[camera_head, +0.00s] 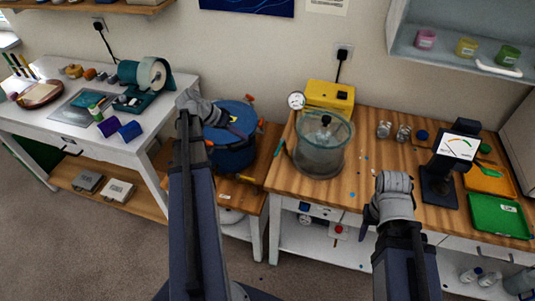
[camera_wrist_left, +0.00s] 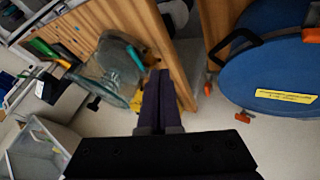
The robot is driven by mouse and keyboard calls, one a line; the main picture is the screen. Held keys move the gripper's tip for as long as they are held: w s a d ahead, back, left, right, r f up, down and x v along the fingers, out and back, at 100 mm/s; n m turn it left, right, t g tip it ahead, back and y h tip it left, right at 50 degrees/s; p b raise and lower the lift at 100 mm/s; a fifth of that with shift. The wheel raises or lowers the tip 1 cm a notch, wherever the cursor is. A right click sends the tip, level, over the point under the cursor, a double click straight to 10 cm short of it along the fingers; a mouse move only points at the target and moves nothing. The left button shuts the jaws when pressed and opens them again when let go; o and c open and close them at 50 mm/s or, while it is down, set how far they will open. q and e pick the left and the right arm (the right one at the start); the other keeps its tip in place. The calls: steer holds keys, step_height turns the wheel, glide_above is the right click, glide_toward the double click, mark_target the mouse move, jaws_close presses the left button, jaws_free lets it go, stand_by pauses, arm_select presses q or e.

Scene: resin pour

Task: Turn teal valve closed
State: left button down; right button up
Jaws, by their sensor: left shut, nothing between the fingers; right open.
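The teal valve (camera_head: 280,147) is a small teal handle at the left side of the clear vacuum chamber (camera_head: 318,152), which stands on the wooden bench. It also shows in the left wrist view (camera_wrist_left: 135,57), apart from the fingertips. My left gripper (camera_head: 233,123) is shut and empty, over the blue pot (camera_head: 231,152) in the head view, left of the valve. Its closed fingers (camera_wrist_left: 160,78) show in the left wrist view. My right gripper (camera_head: 369,216) is open and empty near the bench's front edge, right of the chamber.
A yellow pump (camera_head: 329,96) with a round gauge (camera_head: 296,100) stands behind the chamber. The blue pot has orange clamps. A dial stand (camera_head: 440,175), an orange tray (camera_head: 490,182) and a green tray (camera_head: 499,214) are at the right. A white table (camera_head: 45,120) is at the left.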

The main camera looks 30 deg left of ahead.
mark_target(276, 152)
arm_select(q)
steer(key=w+d+f+b, duration=0.5)
steer(key=d+f+b, duration=0.1)
steer(key=d, duration=0.2)
steer(key=shift+f+b, duration=0.4)
stand_by(0.5)
steer(key=shift+d, duration=0.7)
